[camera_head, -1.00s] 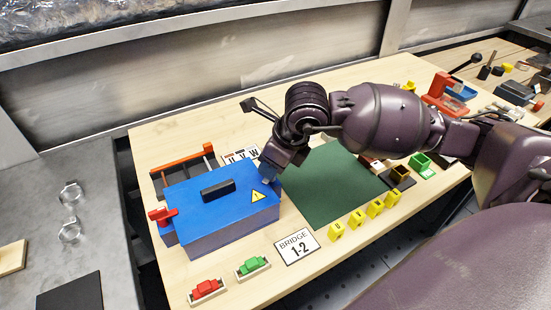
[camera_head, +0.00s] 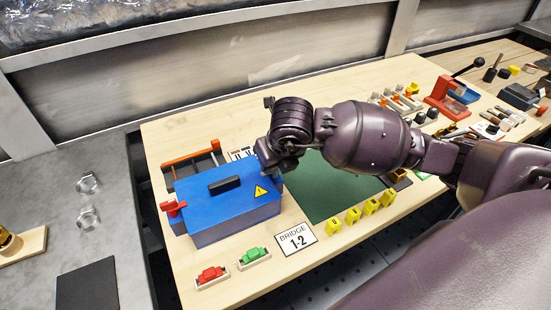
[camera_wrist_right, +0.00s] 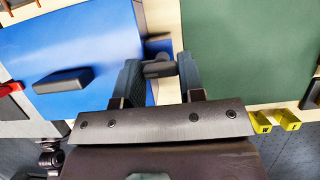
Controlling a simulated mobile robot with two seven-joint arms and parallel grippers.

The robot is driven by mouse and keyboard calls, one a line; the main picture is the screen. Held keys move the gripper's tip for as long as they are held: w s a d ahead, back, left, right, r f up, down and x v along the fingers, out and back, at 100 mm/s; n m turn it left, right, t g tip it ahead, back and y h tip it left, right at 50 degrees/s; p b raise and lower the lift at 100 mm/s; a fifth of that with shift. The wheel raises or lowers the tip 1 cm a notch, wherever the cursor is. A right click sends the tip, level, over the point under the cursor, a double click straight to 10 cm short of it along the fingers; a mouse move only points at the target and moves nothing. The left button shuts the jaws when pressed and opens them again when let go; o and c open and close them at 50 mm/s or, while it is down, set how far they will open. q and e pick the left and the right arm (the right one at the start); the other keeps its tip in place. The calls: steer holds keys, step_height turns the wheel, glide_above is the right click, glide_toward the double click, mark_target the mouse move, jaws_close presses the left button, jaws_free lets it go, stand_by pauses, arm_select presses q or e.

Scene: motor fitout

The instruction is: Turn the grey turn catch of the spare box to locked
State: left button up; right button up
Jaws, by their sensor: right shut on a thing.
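The spare box is a blue box (camera_head: 210,208) with a black lid handle (camera_head: 222,184) and a yellow warning triangle, at the left of the wooden bench. A red catch (camera_head: 173,207) is on its left end. My right gripper (camera_wrist_right: 158,70) is at the box's right end. In the wrist view its two dark fingers are shut on the grey turn catch (camera_wrist_right: 158,67), beside the box's blue edge. I cannot tell the catch's exact angle. My left gripper is not in view.
A green mat (camera_head: 333,190) lies right of the box, partly under my right arm. Yellow blocks (camera_head: 353,216), a "BRIDGE 1-2" card (camera_head: 297,238), and red (camera_head: 211,274) and green (camera_head: 253,256) parts stand along the front edge. An orange-handled rack (camera_head: 190,155) is behind the box.

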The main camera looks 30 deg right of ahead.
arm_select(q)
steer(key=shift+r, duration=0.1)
arm_select(e)
steer(key=shift+f, duration=0.1)
steer(key=o, duration=0.9)
steer(key=shift+o, duration=0.2)
steer(key=shift+s+r, duration=0.15)
steer(key=shift+r, duration=0.35)
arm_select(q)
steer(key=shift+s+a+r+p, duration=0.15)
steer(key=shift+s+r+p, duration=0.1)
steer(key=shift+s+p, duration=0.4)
arm_select(e)
steer(key=v, duration=1)
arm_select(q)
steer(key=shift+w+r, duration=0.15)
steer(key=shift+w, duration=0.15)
